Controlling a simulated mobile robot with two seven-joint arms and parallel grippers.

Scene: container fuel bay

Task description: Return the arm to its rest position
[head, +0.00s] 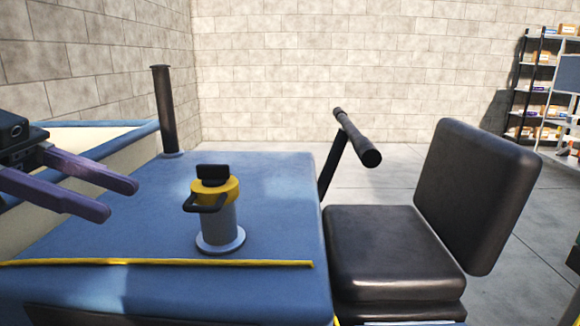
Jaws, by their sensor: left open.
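My left gripper (118,197) comes in from the left edge with two purple fingers, apart and with nothing between them. It is over the left part of a blue vehicle body (265,180). A filler neck (217,225) with a yellow collar, a black cap and a black handle stands upright on the blue top, to the right of the fingers and apart from them. My right gripper cannot be made out.
A dark post (164,110) rises behind the gripper. A black seat (390,245) and a dark bar (357,137) are to the right. A yellow strip (160,262) crosses the front of the blue top. Shelves (540,90) stand far right. Open floor lies behind.

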